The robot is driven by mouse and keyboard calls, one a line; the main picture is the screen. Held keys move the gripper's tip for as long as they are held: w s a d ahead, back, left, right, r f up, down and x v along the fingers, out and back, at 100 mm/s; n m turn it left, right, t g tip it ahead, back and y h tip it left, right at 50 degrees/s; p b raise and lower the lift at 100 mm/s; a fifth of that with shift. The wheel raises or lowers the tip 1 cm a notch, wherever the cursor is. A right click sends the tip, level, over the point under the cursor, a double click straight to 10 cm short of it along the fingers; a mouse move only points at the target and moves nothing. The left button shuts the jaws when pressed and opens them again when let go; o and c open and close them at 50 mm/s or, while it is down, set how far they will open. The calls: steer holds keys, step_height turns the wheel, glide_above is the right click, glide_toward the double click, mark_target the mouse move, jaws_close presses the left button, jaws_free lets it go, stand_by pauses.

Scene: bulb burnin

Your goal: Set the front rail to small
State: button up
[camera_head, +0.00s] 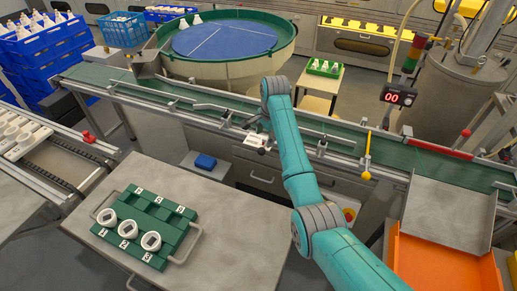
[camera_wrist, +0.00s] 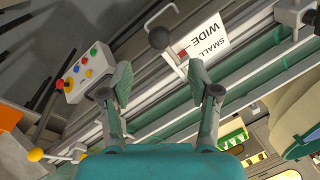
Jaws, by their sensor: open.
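My gripper (camera_wrist: 158,76) is open and empty in the wrist view, its two fingers spread apart. A black ball knob (camera_wrist: 159,38) shows beyond the fingertips, between their lines and apart from them. It sits by grey rods at the conveyor's front rail (camera_head: 210,107). Beside the knob is a white label (camera_wrist: 201,42) reading SMALL and WIDE, with a small red mark near WIDE. The label also shows in the head view (camera_head: 254,140), just left of my arm. My arm hides most of the gripper there. I cannot tell the rail's exact setting.
A green conveyor (camera_head: 345,130) runs across behind the arm. A yellow-knobbed post (camera_head: 367,158) stands right of the arm. A control box with coloured buttons (camera_wrist: 86,72) is left in the wrist view. A table (camera_head: 215,235) with a green tray (camera_head: 175,216) stands front left.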

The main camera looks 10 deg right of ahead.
mark_target(262, 149)
steer(key=f, duration=0.3)
steer(key=w+f, duration=0.1)
steer(key=f, duration=0.5)
steer(key=shift+w+a, duration=0.3)
jaws_close()
